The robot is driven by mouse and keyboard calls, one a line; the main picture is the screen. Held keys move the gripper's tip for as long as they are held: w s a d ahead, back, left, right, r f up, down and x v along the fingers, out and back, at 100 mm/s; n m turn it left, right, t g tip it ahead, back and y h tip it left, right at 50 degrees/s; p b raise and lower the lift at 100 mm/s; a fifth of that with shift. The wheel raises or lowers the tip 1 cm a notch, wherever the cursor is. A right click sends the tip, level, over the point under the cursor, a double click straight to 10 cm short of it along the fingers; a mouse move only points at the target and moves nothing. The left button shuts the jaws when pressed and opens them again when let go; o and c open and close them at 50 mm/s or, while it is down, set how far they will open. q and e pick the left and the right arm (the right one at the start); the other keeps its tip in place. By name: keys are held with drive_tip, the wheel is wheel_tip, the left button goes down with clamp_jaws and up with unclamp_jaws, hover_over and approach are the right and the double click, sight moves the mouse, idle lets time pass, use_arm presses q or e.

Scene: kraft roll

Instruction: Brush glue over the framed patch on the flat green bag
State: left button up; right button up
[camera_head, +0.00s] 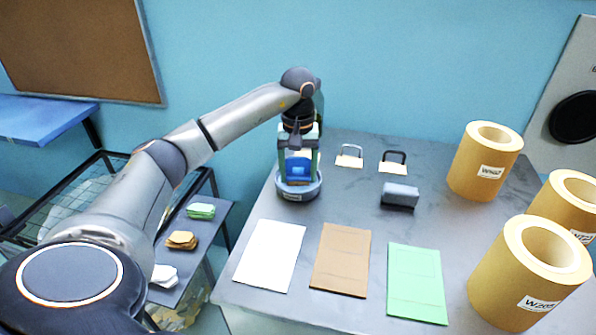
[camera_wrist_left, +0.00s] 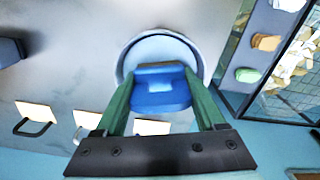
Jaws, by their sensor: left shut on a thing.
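The flat green bag (camera_head: 417,290) lies on the grey table at the front, right of a brown bag. My left gripper (camera_head: 298,170) points down over a round grey-blue pot (camera_head: 299,193) at the table's back left. Its green fingers are shut on a blue block-like brush handle (camera_wrist_left: 160,88), with the pot's rim (camera_wrist_left: 128,52) around it in the left wrist view. The brush's lower end is hidden, and I cannot tell whether it touches glue. My right gripper is not in view.
A white bag (camera_head: 269,256) and the brown bag (camera_head: 341,260) lie left of the green one. A dark grey block (camera_head: 400,195) and two handle pieces (camera_head: 349,160) lie behind. Large kraft rolls (camera_head: 530,275) stand at the right. A side shelf holds small bag stacks (camera_head: 182,240).

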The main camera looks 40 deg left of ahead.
sight(298, 161)
use_arm(q)
drive_tip(key=shift+f, duration=0.65)
idle(1.4)
drive_tip(key=shift+r, duration=3.55)
